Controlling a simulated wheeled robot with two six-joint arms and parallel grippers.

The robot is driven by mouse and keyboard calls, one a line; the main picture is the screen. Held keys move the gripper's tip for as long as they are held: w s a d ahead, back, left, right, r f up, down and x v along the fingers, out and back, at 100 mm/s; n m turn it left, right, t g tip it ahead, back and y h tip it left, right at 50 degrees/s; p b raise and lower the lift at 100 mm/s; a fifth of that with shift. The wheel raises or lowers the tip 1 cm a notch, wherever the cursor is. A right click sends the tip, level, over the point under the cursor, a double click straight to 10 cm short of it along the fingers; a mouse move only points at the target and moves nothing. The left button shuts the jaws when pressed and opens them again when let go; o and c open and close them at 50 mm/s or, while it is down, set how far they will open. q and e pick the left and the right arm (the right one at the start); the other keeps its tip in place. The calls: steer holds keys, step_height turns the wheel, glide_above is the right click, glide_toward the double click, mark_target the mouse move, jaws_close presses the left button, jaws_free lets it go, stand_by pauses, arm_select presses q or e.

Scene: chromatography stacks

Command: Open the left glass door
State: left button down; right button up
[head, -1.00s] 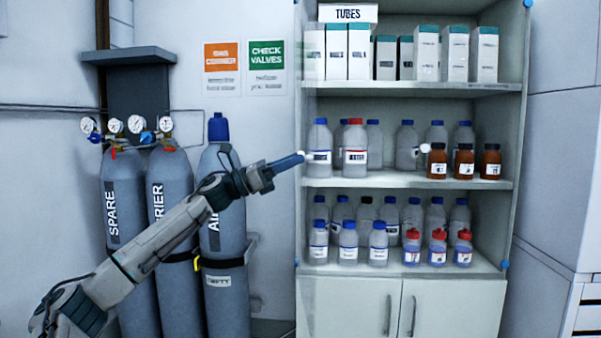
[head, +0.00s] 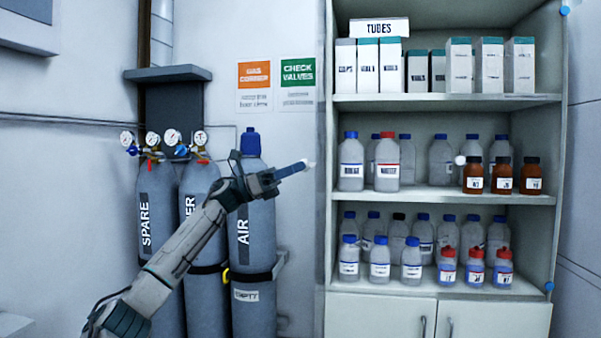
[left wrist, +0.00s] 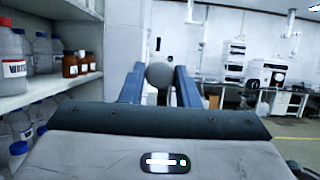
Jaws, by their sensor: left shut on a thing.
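The cabinet (head: 445,99) stands right of centre in the head view, its shelves seen through nearly invisible glass. My left gripper (head: 298,168) is shut on the pale round knob (head: 309,164) of the left glass door. In the left wrist view, the knob (left wrist: 160,75) sits between the two blue fingers of the left gripper (left wrist: 159,84). The knob stands left of the cabinet's left edge, so the left door is swung outward; its clear pane is hard to make out. The right door's knob (head: 460,160) is in front of the middle shelf. My right gripper is not in view.
Gas cylinders (head: 157,215) stand against the wall behind my left arm, with gauges (head: 172,136) on top. Bottles (head: 387,165) and boxes (head: 367,66) fill the shelves. The left wrist view shows a lab bench (left wrist: 285,95) and open floor at right.

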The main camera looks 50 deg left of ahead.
arm_select(q)
steer(key=shift+s+a, duration=0.1)
steer(key=shift+a, duration=0.1)
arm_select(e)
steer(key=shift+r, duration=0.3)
arm_select(q)
steer(key=c, duration=1.1)
jaws_free()
steer(key=shift+f, duration=0.1)
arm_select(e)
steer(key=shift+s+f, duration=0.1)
arm_select(q)
steer(key=shift+b+v, duration=3.55)
steer(key=shift+v, duration=1.85)
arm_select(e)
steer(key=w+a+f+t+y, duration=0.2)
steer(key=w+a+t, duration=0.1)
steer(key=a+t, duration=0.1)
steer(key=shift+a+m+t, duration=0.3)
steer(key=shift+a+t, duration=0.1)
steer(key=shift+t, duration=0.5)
